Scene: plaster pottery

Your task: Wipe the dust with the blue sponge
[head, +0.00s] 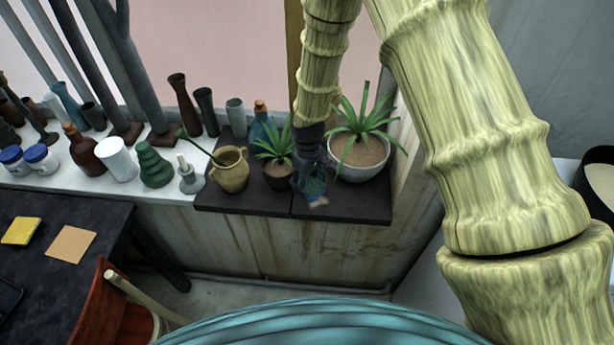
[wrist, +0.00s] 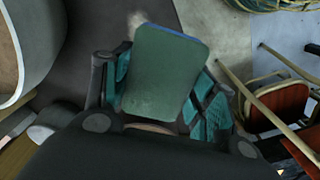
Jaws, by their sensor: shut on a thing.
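My gripper (wrist: 165,92) is shut on a sponge (wrist: 167,62) in the wrist view. The sponge shows a dull green broad face and a blue edge along its top, with a teal finger pad on each side. In the head view my gripper (head: 311,186) is low over the dark ledge slab (head: 350,205), between two potted plants; the sponge is hard to make out there. A small pale dusty patch (wrist: 136,20) shows on the dark surface just beyond the sponge's upper left corner. I cannot tell whether the sponge touches the slab.
A large white plant pot (head: 358,172) stands close right of my gripper, and a small brown pot (head: 279,177) close left. A tan jug (head: 230,172) is further left. Several vases and bottles crowd the white sill. The slab's front edge is near, with open floor below.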

